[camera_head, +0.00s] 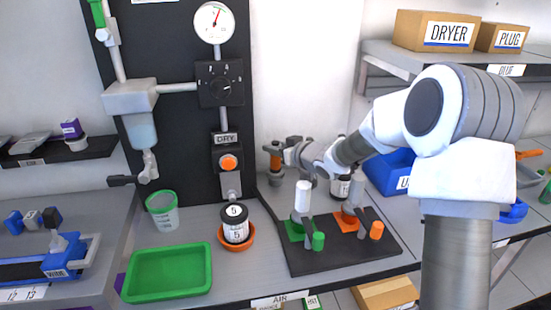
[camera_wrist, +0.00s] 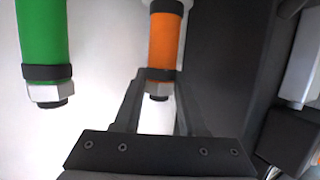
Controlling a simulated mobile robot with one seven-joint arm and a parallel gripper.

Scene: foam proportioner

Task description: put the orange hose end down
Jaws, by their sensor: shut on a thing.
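The orange hose end (camera_wrist: 165,45) hangs upright in the wrist view, with a black band and a metal nut at its lower end. My gripper (camera_wrist: 158,82) is shut on it, one finger on each side. In the head view my gripper (camera_head: 277,150) is at the back of the bench, right of the black panel, and the orange hose end (camera_head: 275,163) shows small at its fingers. A green hose end (camera_wrist: 43,50) with a similar band and nut hangs to the left in the wrist view, apart from my fingers.
A green tray (camera_head: 168,272), a clear green-rimmed cup (camera_head: 163,212) and a black jar (camera_head: 235,220) in an orange dish stand left. A blue bin (camera_head: 388,172) is at right, below a shelf.

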